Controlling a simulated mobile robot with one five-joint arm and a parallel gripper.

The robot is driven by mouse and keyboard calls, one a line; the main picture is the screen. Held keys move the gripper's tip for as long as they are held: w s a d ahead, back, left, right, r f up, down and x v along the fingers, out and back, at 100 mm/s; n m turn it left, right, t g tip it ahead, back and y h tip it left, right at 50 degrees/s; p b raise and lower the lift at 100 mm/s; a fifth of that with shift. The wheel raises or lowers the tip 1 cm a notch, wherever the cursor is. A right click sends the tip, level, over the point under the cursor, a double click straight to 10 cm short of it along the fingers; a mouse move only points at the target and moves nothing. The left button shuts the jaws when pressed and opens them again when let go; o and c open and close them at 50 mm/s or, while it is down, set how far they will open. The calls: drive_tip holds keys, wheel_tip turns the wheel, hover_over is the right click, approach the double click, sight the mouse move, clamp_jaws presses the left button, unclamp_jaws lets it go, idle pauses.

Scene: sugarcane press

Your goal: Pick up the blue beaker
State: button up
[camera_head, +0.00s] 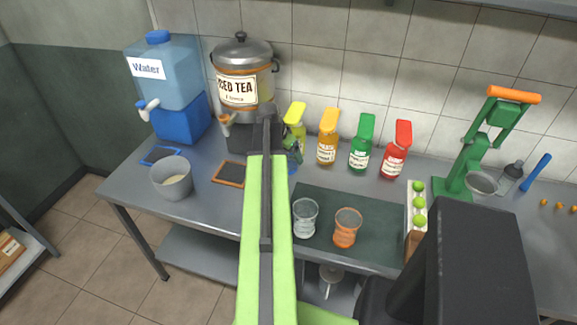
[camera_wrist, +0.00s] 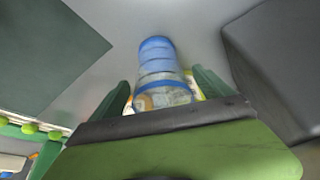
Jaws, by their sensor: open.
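The blue beaker (camera_wrist: 158,58) shows in the wrist view as a clear cup with blue bands. It lies between the two green fingers of my gripper (camera_wrist: 160,88). The fingers are spread, one on each side, with a visible gap to the beaker. In the head view my gripper (camera_head: 292,147) is at the back of the counter, and only a small blue part of the beaker (camera_head: 293,168) shows beside my arm. My arm hides the rest.
A clear beaker (camera_head: 305,217) and an orange beaker (camera_head: 346,228) stand on the dark green mat (camera_head: 385,215). Several bottles, such as the green one (camera_head: 362,145), line the wall. The iced tea dispenser (camera_head: 240,75) stands behind left; a grey bucket (camera_head: 172,180) is at left.

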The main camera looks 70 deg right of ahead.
drive_tip(key=shift+b+x, duration=0.4)
drive_tip(key=shift+x, duration=0.75)
drive_tip(key=shift+r, duration=0.1)
drive_tip(key=c, duration=1.7)
drive_tip(key=shift+o, duration=0.2)
drive_tip(key=shift+w+a+r+p, duration=0.2)
drive_tip(key=shift+a+r+p, duration=0.35)
drive_tip(key=shift+r+p, duration=0.25)
drive_tip(key=w+a+r+p, duration=0.4)
drive_tip(key=a+r+p, duration=0.2)
drive_tip(key=a, duration=0.6)
drive_tip(key=shift+r+p, duration=0.2)
drive_tip(key=shift+p, duration=0.15)
drive_tip(key=shift+w, duration=0.15)
